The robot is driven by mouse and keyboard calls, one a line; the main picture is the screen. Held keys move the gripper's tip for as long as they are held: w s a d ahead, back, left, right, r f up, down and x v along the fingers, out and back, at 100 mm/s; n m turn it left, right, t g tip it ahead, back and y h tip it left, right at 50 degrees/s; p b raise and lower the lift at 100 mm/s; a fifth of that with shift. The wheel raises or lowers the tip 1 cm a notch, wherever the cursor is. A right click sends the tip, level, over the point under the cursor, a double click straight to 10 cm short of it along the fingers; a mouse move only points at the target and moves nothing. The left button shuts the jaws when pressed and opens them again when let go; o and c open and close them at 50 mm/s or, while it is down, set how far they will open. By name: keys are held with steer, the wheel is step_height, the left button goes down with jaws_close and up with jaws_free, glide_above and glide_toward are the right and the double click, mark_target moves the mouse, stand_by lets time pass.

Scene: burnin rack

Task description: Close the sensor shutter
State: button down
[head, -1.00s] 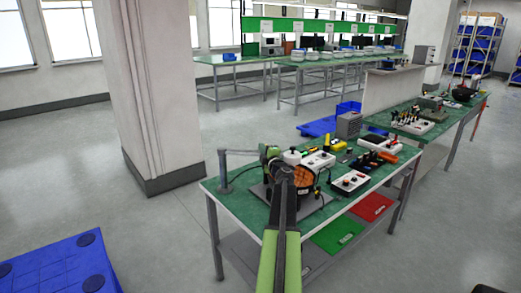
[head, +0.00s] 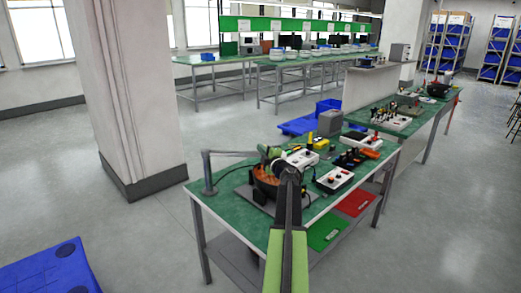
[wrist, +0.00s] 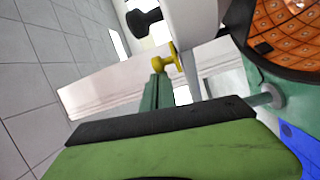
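I cannot tell for certain which part is the sensor shutter. In the head view a dark round unit with an orange face (head: 265,175) stands on the green bench top, partly behind my arm. The orange perforated face also fills the upper right of the wrist view (wrist: 290,30). Beside it there a yellow knob (wrist: 164,63) and a black knob (wrist: 143,20) sit near a pale upright part (wrist: 192,25). My gripper (head: 272,153) is at the unit in the head view. In the wrist view its green and black body crosses the bottom; its finger gap is unclear.
The green bench (head: 222,176) also carries a grey jointed stand (head: 208,175) at left and a white control box (head: 334,179) at right. A pillar (head: 130,90) stands left of the bench. A blue pallet (head: 50,270) lies on the floor at lower left.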

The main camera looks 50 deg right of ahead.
steer(key=w+a+r+p, duration=0.1)
steer(key=w+a, duration=0.2)
steer(key=v, duration=1)
steer(key=shift+f+b, duration=0.2)
steer(key=shift+b, duration=0.2)
